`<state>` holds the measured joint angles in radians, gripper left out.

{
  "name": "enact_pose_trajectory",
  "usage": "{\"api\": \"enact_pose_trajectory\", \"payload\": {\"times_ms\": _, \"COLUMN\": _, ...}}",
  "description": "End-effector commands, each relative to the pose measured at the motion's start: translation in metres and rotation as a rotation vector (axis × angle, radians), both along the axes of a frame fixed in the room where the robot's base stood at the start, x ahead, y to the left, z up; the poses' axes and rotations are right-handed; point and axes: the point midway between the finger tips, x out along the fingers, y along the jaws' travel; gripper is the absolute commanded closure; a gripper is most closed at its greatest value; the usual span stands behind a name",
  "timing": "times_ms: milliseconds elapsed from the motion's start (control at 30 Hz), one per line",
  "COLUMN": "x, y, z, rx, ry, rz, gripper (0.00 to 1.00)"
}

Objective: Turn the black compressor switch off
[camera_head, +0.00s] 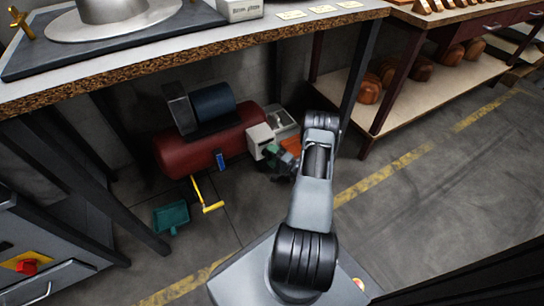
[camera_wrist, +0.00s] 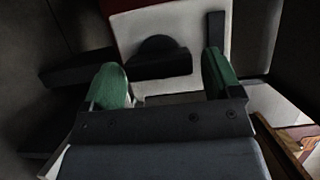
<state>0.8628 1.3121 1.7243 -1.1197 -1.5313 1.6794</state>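The compressor is a red tank (camera_head: 205,143) with a dark motor on top, on the floor under the workbench. A white box (camera_head: 259,138) sits at its right end. In the wrist view the white box (camera_wrist: 182,22) carries a black rounded piece with a flat bar (camera_wrist: 160,62), which looks like the switch. My gripper (camera_head: 273,158) is at the front of the white box. In the wrist view my gripper (camera_wrist: 162,66) has its green fingers wide apart, one on each side of the black piece. I cannot tell whether a finger touches it. The switch is not discernible in the head view.
The workbench (camera_head: 150,65) hangs over the compressor, with a bench leg (camera_head: 360,70) right of my arm. A teal dustpan (camera_head: 171,216) and a yellow-handled tool (camera_head: 205,199) lie on the floor. A shelf (camera_head: 420,90) with brown blocks stands right. The front right floor is clear.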

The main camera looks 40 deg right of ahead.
Motion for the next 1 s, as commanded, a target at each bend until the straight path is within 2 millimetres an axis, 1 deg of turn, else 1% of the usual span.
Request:
{"api": "enact_pose_trajectory", "payload": {"times_ms": 267, "x": -0.001, "y": 0.000, "z": 0.000, "rx": 0.000, "ry": 0.001, "rz": 0.001, "gripper": 0.11}}
{"api": "enact_pose_trajectory", "payload": {"times_ms": 367, "x": -0.005, "y": -0.001, "z": 0.000, "rx": 0.001, "ry": 0.001, "rz": 0.000, "gripper": 0.11}}
{"api": "enact_pose_trajectory", "payload": {"times_ms": 433, "x": -0.012, "y": -0.004, "z": 0.001, "rx": 0.002, "ry": 0.002, "rz": -0.003, "gripper": 0.11}}
{"api": "enact_pose_trajectory", "payload": {"times_ms": 567, "x": -0.034, "y": -0.010, "z": 0.003, "rx": 0.003, "ry": 0.002, "rz": -0.004, "gripper": 0.11}}
{"api": "enact_pose_trajectory", "payload": {"times_ms": 800, "x": -0.083, "y": -0.022, "z": 0.002, "rx": 0.002, "ry": 0.001, "rz": -0.005, "gripper": 0.11}}
{"api": "enact_pose_trajectory", "payload": {"times_ms": 1000, "x": -0.113, "y": -0.030, "z": 0.001, "rx": 0.001, "ry": 0.000, "rz": -0.002, "gripper": 0.11}}
